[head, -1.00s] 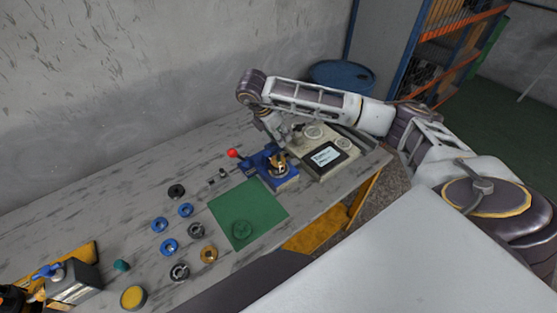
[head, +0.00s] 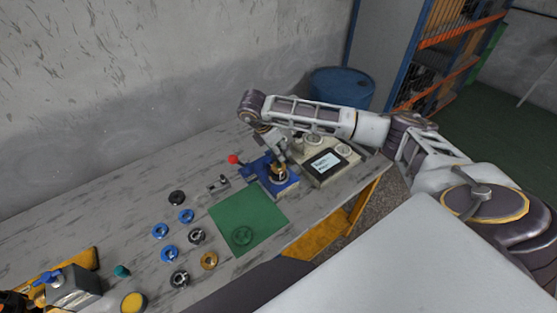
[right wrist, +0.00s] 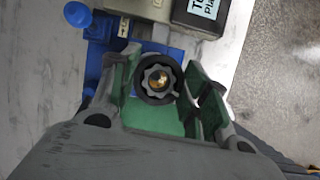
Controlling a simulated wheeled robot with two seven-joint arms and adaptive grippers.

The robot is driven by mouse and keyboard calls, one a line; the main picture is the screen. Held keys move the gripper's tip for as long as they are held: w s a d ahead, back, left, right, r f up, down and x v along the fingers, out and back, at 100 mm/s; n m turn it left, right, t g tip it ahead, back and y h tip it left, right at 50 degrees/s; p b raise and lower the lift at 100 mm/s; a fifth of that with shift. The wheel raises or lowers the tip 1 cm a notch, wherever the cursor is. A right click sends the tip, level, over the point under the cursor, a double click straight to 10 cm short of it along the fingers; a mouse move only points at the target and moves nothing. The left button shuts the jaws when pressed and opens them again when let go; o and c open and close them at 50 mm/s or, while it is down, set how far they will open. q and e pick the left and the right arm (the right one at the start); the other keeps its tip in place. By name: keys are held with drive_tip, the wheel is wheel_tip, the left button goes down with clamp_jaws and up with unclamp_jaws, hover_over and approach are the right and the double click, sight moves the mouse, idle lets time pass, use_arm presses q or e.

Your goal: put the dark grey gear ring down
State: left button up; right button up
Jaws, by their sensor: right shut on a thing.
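The dark grey gear ring (right wrist: 146,91) shows in the right wrist view between the green-padded fingers of my right gripper (right wrist: 160,88). It has a toothed outline, and a brass-coloured tip shows in its central hole. It is over the blue fixture (right wrist: 166,52); I cannot tell whether it rests on it. In the head view my right gripper (head: 279,165) reaches down onto the blue fixture (head: 284,190), and the ring is too small to make out clearly. My right gripper is shut on the ring. My left gripper is not in view.
A beige device with a screen (head: 325,162) stands close to the right of the fixture.

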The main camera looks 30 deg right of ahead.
drive_tip(key=shift+f, duration=0.7)
drive_tip(key=shift+f+p, duration=0.55)
drive_tip(key=shift+f, duration=1.75)
drive_tip(key=shift+f, duration=0.15)
drive_tip(key=o, duration=1.3)
drive_tip(key=shift+c, duration=0.2)
